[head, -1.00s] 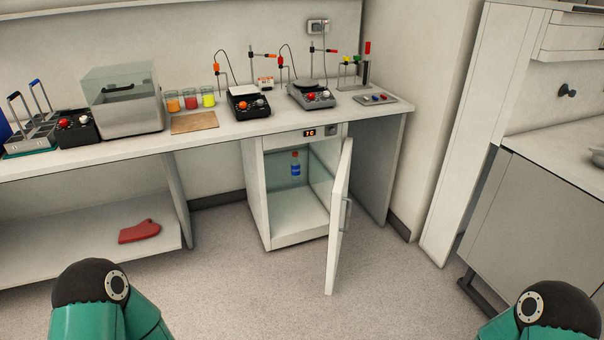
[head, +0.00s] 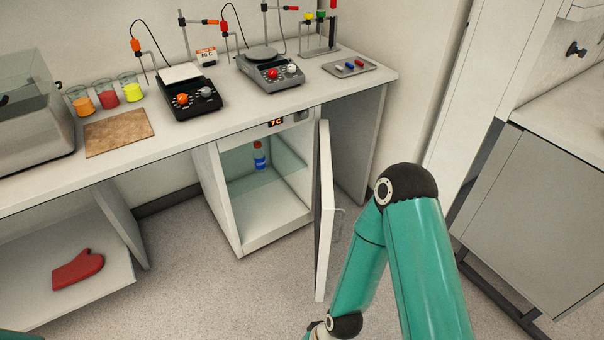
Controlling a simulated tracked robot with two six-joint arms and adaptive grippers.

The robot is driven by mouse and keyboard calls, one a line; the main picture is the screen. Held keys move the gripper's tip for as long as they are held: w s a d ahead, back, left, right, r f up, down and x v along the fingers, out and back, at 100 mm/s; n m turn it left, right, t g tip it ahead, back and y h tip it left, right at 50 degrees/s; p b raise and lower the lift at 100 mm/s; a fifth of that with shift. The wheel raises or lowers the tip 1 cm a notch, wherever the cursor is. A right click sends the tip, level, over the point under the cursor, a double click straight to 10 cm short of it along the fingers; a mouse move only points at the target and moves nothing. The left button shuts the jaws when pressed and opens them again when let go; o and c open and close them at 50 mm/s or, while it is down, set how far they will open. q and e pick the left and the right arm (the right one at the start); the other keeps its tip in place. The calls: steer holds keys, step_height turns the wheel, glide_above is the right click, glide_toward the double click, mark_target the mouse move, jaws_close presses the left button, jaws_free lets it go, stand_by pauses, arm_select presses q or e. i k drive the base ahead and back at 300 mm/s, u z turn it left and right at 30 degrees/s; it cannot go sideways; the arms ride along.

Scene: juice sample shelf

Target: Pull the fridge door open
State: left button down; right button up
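The small white fridge (head: 228,202) stands under the bench, with its display lit at the top. Its door (head: 323,215) stands wide open, hinged on the right and seen nearly edge-on. The door handle (head: 338,224) is on the door's right-hand face. A bottle with a blue label (head: 259,156) stands inside at the back. My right arm reaches in at the lower right, beside the door. Its gripper is out of view below the frame. My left gripper is not in view.
The bench top (head: 235,105) holds beakers, a brown board (head: 118,132), stirrers and a small tray (head: 348,66). A red mitt (head: 77,270) lies on the low shelf at left. A grey cabinet (head: 540,220) stands at right. Floor in front of the fridge is clear.

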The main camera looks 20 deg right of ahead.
mark_target(325, 209)
steer(key=z, duration=0.5)
steer(key=i, duration=1)
steer(key=z, duration=0.9)
steer(key=k, duration=0.7)
steer(key=z, duration=0.2)
steer(key=i, duration=0.75)
steer(key=u, duration=0.15)
